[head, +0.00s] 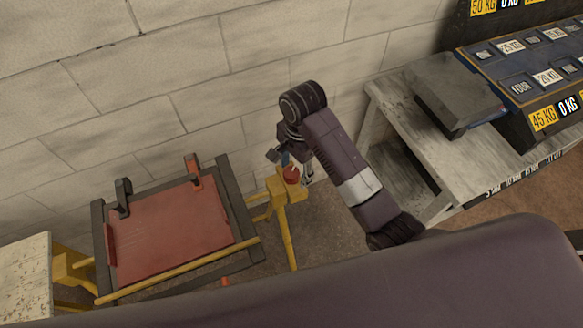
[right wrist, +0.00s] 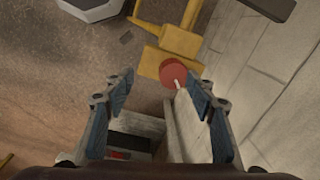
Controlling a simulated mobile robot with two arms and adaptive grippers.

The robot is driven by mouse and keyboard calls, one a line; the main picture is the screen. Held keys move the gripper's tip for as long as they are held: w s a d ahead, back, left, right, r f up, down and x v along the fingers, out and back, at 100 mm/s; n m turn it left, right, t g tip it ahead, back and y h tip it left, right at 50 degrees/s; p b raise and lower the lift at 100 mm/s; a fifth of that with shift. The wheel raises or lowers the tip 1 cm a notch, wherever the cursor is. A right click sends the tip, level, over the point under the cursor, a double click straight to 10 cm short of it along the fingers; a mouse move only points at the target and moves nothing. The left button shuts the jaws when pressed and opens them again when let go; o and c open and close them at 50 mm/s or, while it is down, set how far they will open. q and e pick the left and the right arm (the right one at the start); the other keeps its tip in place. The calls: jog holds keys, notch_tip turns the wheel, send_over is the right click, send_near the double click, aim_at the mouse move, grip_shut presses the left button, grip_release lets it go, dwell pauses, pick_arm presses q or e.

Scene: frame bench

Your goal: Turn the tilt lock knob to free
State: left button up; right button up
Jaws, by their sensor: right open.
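The red round tilt lock knob (head: 291,174) sits on the yellow stand post (head: 281,193) at the right side of the tilting frame. It also shows in the right wrist view (right wrist: 173,72), with a small pale pointer or stub at its lower edge. My right gripper (head: 291,166) is at the knob, and in the right wrist view its open, blue-padded fingers (right wrist: 160,84) are spread to either side, with the knob beyond the tips and nearer the right finger. I see no contact. Which setting the knob is at cannot be told. My left gripper is out of view.
The dark frame holds a red panel (head: 170,231) with a black clamp (head: 123,197) and a red clamp (head: 194,172) on its far edge. A block wall (head: 230,90) stands close behind. A grey bench (head: 408,112) with weight-marked panels is at the right.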

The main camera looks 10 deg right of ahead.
aim_at(292, 172)
jog(key=w+r+m, duration=0.2)
jog(key=w, duration=0.1)
jog(key=shift+a+r, duration=0.1)
jog(key=shift+r, duration=0.05)
notch_tip(292, 172, down, 8)
jog(key=shift+r+p, duration=0.2)
jog(key=shift+p, duration=0.7)
jog(key=c, duration=1.2)
jog(key=shift+o, duration=0.2)
